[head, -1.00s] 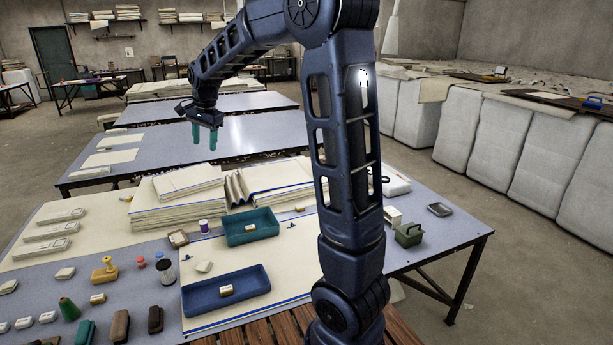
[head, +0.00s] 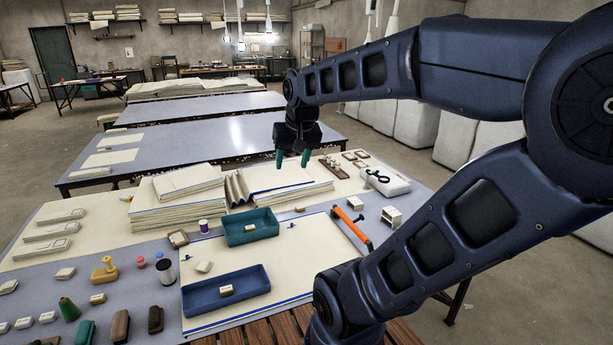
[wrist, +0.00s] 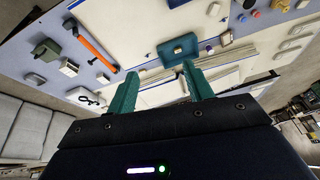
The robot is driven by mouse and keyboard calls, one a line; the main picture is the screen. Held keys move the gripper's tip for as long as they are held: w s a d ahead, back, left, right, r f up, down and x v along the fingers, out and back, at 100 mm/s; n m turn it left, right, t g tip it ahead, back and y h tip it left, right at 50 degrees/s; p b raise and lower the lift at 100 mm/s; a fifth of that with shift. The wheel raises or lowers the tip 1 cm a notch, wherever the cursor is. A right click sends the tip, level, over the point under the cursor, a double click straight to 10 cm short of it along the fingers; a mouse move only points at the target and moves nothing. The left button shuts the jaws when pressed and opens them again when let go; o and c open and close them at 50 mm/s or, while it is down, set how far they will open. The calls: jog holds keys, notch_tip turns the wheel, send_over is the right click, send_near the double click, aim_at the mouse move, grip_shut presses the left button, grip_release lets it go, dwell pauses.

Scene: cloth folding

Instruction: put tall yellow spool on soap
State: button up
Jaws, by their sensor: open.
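A yellow object with a knobbed top and wide base (head: 105,269) stands upright at the left of the near table in the head view; it is the only thing there resembling a tall yellow spool. Several small pale blocks could be the soap: one on the cream sheet (head: 204,267), one left of the yellow object (head: 64,274), and a banded one in the blue tray (head: 227,291). I cannot tell which is soap. My gripper (head: 293,160) is open and empty, pointing down above the back right of the table, far from the yellow object. Its green fingers (wrist: 160,84) are spread in the wrist view.
A teal tray (head: 249,238) and a blue tray (head: 184,303) stand mid-table. Folded cloth stacks (head: 170,213) lie behind. An orange-handled tool (head: 352,228) lies at the right.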

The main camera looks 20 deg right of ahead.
jog(key=s+d+f+n, duration=0.1)
jog(key=s+f, duration=0.1)
jog(key=s, duration=0.3)
jog(key=shift+d+f+h, duration=0.3)
jog(key=shift+d, duration=0.1)
